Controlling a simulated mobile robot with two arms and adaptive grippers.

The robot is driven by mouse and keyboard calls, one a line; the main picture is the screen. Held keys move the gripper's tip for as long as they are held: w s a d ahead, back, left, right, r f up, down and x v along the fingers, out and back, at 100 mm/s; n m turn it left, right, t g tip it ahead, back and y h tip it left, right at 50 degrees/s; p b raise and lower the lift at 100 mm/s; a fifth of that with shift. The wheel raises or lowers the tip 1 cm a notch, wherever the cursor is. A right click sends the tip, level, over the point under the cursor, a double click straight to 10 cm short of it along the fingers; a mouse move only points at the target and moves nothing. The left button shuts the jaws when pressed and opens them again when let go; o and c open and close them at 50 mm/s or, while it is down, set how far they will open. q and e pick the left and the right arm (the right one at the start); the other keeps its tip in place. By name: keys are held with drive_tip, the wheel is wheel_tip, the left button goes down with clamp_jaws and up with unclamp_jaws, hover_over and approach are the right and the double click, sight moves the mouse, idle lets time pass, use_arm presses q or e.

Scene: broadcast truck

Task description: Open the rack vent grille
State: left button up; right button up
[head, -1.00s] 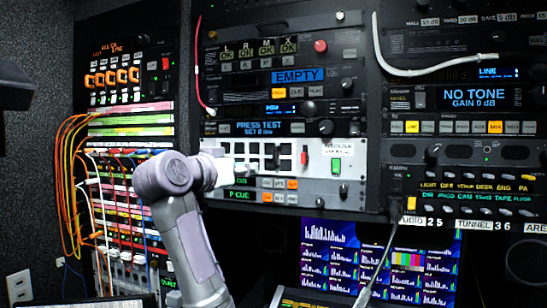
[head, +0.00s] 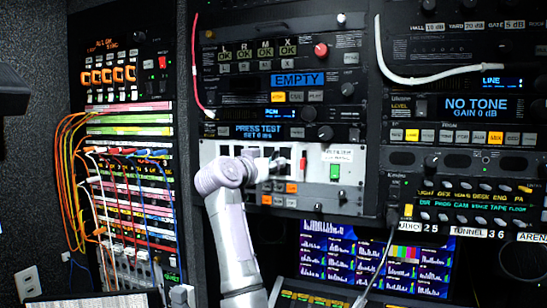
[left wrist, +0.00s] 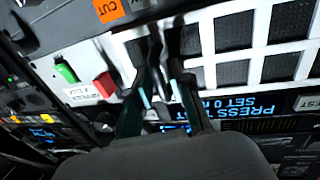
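The rack vent grille (head: 322,172) appears to be the white panel with dark square openings in the middle rack, below the "PRESS TEST" unit. In the left wrist view its white frame (left wrist: 207,48) and dark mesh fill the upper right, seen upside down. My left gripper (head: 281,163) is at the front of this panel, its arm covering the panel's left part. In the left wrist view the two dark fingers (left wrist: 161,75) reach the grille's edge, close together with a narrow gap. Whether they grip anything is unclear. My right gripper is not in view.
A red switch (left wrist: 104,86) and green switch (left wrist: 65,71) sit beside the openings. Orange and white buttons (head: 279,186) lie below. A patch bay with looped cables (head: 75,135) stands left. A gooseneck (head: 378,262) rises before the monitors (head: 330,250).

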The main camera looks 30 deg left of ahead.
use_arm(q)
clamp_jaws()
idle(0.4)
